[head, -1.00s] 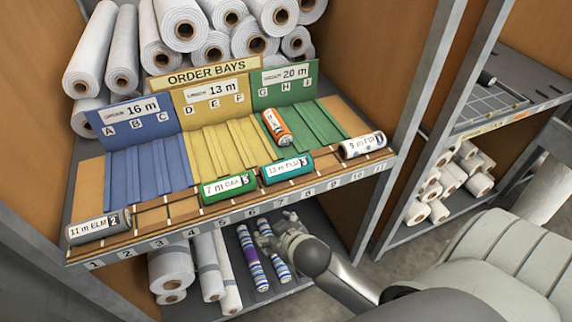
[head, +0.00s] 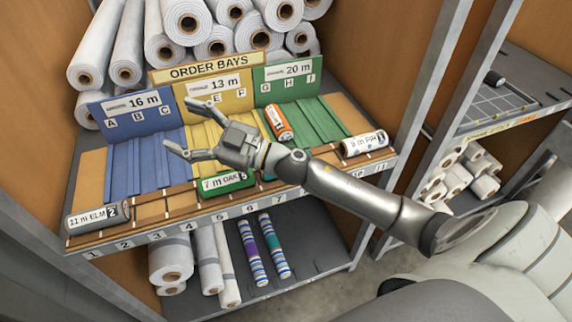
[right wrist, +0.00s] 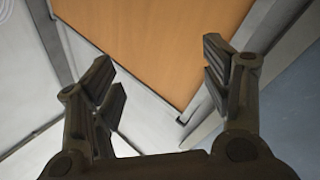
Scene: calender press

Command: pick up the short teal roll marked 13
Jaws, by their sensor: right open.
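The short teal roll (head: 268,176) lies on the front rail of the shelf. It is almost wholly hidden behind my right arm, and only a sliver shows just right of the green roll. My right gripper (head: 180,124) is open and empty. In the head view it appears over the blue and yellow bays, left of the teal roll, with its fingers pointing left. In the right wrist view the open fingers (right wrist: 162,88) have nothing between them, and no roll shows there. My left gripper is in neither view.
A green roll (head: 228,184), a grey roll (head: 97,215) and a white roll (head: 364,144) lie on the same rail. An orange roll (head: 278,122) sits in the green bay. The ORDER BAYS signs (head: 207,70) and stacked white rolls stand behind. A shelf post (head: 428,80) rises at right.

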